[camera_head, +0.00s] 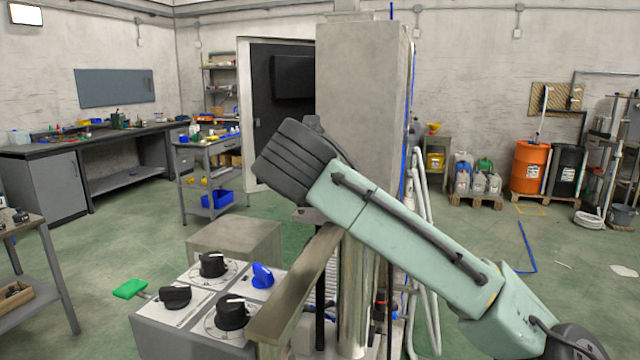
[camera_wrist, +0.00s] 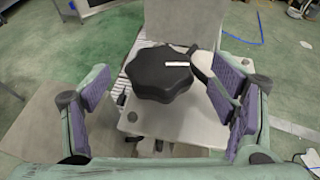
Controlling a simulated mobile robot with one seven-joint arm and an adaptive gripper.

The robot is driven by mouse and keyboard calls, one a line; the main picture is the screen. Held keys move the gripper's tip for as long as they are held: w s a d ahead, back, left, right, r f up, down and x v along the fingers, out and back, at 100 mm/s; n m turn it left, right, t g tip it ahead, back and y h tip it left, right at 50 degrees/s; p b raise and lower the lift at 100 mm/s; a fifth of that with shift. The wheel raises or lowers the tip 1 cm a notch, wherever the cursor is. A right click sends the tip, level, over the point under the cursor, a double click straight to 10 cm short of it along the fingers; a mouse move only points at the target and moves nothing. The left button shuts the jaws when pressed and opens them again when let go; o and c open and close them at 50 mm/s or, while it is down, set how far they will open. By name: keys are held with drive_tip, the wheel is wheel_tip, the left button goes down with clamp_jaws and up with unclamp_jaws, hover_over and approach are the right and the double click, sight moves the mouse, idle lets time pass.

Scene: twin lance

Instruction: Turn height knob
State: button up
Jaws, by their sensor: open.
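A black lobed knob (camera_wrist: 158,76) with a short white line on top is in the middle of the wrist view. It sits over a grey block (camera_wrist: 180,122). I see no label on the knob. In the head view my arm is raised in front of the machine column, and my fingers are hidden there.
A tall grey column (camera_head: 358,110) stands behind my arm. Green floor (camera_head: 110,255) is open at the left.

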drive_tip(key=v, duration=0.8)
drive_tip(key=shift+s, duration=0.25)
